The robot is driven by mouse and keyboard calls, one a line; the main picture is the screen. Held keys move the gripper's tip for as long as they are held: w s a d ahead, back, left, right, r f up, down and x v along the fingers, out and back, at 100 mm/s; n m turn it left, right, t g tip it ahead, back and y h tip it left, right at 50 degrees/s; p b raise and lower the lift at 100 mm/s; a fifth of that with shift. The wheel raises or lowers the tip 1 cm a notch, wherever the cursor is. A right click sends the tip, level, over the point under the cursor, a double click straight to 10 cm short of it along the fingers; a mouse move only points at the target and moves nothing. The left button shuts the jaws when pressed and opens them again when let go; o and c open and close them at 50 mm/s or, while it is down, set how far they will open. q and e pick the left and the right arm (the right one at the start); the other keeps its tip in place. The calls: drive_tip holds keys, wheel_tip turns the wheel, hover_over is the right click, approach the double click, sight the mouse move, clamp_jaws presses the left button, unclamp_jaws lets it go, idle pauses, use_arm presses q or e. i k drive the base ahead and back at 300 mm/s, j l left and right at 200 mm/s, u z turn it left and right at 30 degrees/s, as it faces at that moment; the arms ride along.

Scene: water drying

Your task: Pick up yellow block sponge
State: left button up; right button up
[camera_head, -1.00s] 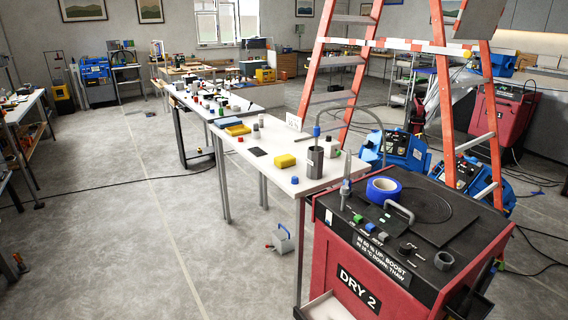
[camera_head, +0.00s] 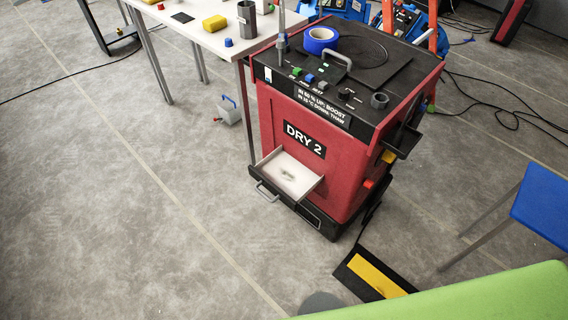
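A yellow block sponge (camera_head: 215,23) lies on the white table (camera_head: 203,38), near the table's front edge at the upper left of the head view. It sits between a flat black square and a grey cup, apart from both. Neither of my grippers shows in the head view.
A red and black machine marked DRY 2 (camera_head: 330,110) stands right of the table, with an open white drawer (camera_head: 290,176) low on its front. A grey cup (camera_head: 246,20) and a small blue-topped piece (camera_head: 228,43) are near the sponge.

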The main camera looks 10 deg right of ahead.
sight(213, 24)
drive_tip(key=i+j+z, duration=0.1)
drive_tip(key=z, duration=0.55)
drive_tip(key=i+j+z, duration=0.35)
drive_tip(key=j, duration=0.3)
drive_tip(key=i+j+z, duration=0.2)
drive_tip(key=j+z, duration=0.2)
drive_tip(key=j, duration=0.25)
drive_tip(key=i+j+z, duration=0.2)
drive_tip(key=j, duration=0.2)
drive_tip(key=k, duration=0.05)
